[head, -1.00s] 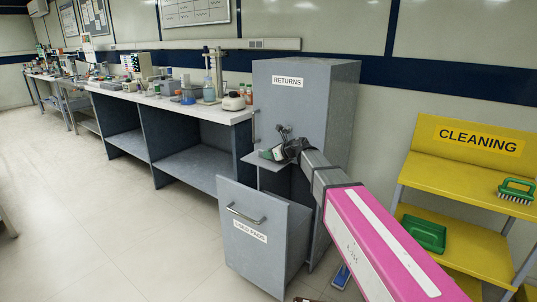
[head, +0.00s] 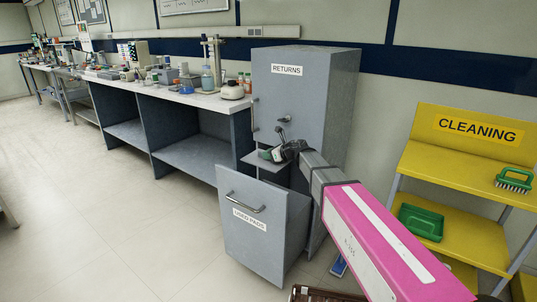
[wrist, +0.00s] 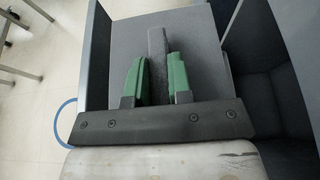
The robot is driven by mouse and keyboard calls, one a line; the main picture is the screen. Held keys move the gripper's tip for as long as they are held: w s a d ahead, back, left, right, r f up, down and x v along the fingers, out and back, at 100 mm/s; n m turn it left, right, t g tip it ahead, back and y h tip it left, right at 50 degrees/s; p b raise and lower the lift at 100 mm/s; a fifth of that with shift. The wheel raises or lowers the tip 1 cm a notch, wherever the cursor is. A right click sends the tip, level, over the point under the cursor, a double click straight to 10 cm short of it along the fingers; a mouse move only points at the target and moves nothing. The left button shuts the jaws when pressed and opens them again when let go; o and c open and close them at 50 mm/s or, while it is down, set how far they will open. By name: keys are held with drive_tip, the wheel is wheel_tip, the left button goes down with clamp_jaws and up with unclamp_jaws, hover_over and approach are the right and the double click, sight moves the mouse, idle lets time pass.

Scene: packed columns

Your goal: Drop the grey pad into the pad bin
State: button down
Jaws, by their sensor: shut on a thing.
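My gripper (wrist: 157,75) has two green fingers shut on the grey pad (wrist: 157,50), a thin dark-grey slab seen edge-on in the wrist view. In the head view my gripper (head: 268,154) is in front of the grey cabinet, above the back of a pulled-out drawer marked USED PADS (head: 232,200), which is the pad bin. Its inside is largely hidden in the head view. In the wrist view a grey surface (wrist: 195,40) with upright sides lies beyond the fingers. I cannot tell the pad clearly from the grey around it in the head view.
The grey RETURNS cabinet (head: 320,90) stands behind the drawer. A cluttered lab bench (head: 205,101) runs to the left. A yellow CLEANING rack (head: 455,155) with a green tray (head: 421,221) and brush (head: 514,181) stands at the right. The floor at left is clear.

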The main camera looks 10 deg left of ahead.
drive_tip(key=c, duration=1)
unclamp_jaws()
drive_tip(key=v, duration=1)
drive_tip(key=shift+d+r, duration=0.2)
drive_tip(key=shift+d, duration=0.15)
